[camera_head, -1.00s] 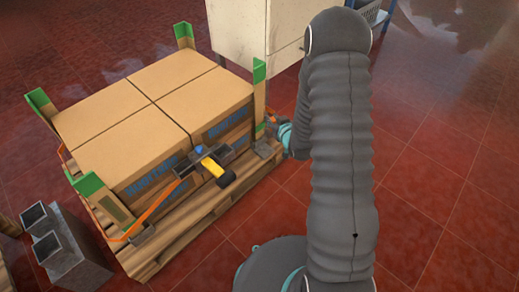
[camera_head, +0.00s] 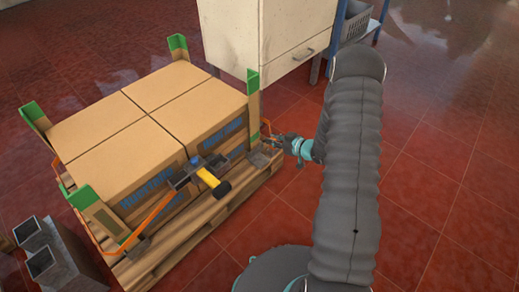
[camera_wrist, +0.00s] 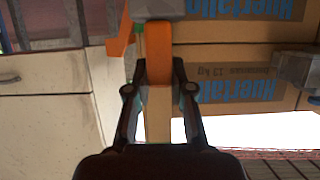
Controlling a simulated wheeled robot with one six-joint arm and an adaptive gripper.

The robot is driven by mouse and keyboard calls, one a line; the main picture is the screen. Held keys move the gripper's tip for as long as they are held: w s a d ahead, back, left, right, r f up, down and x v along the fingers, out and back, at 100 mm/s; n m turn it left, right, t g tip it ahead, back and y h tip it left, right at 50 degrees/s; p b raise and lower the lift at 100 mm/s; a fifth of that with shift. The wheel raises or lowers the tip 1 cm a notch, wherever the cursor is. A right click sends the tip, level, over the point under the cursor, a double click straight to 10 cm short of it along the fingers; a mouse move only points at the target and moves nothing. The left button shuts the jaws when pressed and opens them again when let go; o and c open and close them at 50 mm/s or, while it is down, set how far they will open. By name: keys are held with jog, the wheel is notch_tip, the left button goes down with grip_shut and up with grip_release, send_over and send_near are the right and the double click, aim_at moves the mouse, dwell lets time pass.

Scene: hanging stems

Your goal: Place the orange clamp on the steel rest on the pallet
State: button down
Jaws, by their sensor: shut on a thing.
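The orange clamp shows in the wrist view (camera_wrist: 158,48) as an orange piece between the fingertips of my gripper (camera_wrist: 160,68), which is shut on it. In the head view my gripper (camera_head: 281,141) is just right of the pallet's right corner post, and only a bit of orange shows there. A grey steel piece, likely the steel rest (camera_head: 262,158), sits on the pallet's (camera_head: 208,221) near right corner, below and left of my gripper. I cannot tell whether the clamp touches it. A grey block (camera_wrist: 160,8) appears beyond the clamp in the wrist view.
Cardboard boxes (camera_head: 160,110) fill the pallet between green-topped corner posts (camera_head: 253,80). A strap buckle with a yellow handle (camera_head: 209,178) sticks out in front. A white cabinet (camera_head: 255,40) stands behind. Grey hollow blocks (camera_head: 55,255) stand at left. Red floor is open at right.

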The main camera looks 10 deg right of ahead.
jog(key=x, duration=0.5)
jog(key=s+f+x, duration=0.1)
jog(key=x, duration=0.1)
jog(key=shift+w+a+f, duration=0.1)
jog(key=shift+a, duration=0.4)
jog(key=shift+f, duration=1.9)
jog(key=shift+f+b, duration=0.15)
jog(key=shift+b, duration=0.2)
jog(key=c, duration=1)
grip_release()
